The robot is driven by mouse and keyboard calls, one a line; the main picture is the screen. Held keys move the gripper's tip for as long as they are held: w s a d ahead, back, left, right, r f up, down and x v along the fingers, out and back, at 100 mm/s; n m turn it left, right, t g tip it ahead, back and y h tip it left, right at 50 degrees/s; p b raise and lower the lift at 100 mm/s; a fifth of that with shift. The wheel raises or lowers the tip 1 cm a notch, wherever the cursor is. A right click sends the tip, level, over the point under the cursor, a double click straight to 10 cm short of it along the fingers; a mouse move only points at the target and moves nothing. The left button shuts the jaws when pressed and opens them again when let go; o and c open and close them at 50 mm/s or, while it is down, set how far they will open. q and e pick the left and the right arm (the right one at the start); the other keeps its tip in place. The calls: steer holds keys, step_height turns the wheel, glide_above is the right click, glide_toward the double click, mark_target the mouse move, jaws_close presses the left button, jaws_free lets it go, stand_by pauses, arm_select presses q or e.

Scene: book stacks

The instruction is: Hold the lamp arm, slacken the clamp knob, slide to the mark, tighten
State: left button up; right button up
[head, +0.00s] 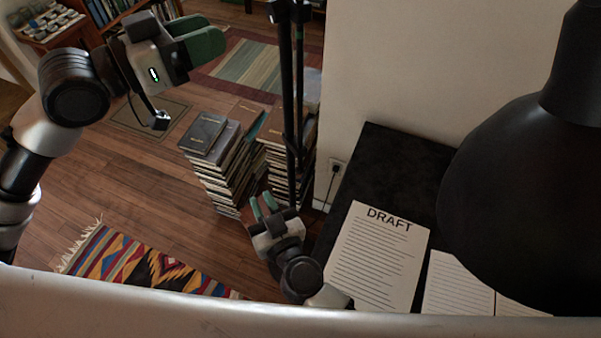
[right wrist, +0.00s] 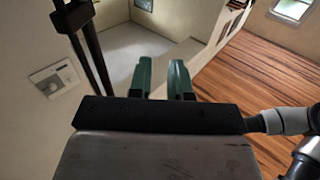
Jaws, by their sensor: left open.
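The black lamp shade (head: 520,190) hangs large at the right of the head view. The lamp arm (head: 287,75), dark parallel rods, runs down the middle; dark rods also show at the left of the right wrist view (right wrist: 92,50). I cannot make out the clamp knob or the mark. My left gripper (head: 197,35) is open and empty at the upper left, well away from the lamp arm. My right gripper (head: 264,206) is open, its green fingers (right wrist: 160,78) apart with nothing between them, low beside the lamp arm's lower end.
A dark desk (head: 385,155) at the right holds a DRAFT sheet (head: 375,260) and an open notebook (head: 455,285). Tall book stacks (head: 225,165) stand on the wooden floor behind the right gripper. A patterned rug (head: 140,260) lies at lower left. A pale wall (head: 395,65) rises behind the desk.

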mark_target(300, 135)
steer(key=w+d+r+m+t+h, duration=0.2)
steer(key=w+d+r+m+h, duration=0.25)
steer(key=d+h, duration=0.3)
steer(key=shift+m+h, duration=0.25)
steer(key=shift+m, duration=0.2)
steer(key=w, duration=0.3)
steer(key=w+a, duration=0.1)
steer(key=w, duration=0.6)
steer(key=shift+w+a+r, duration=0.2)
steer(key=shift+a+r, duration=0.05)
jaws_close()
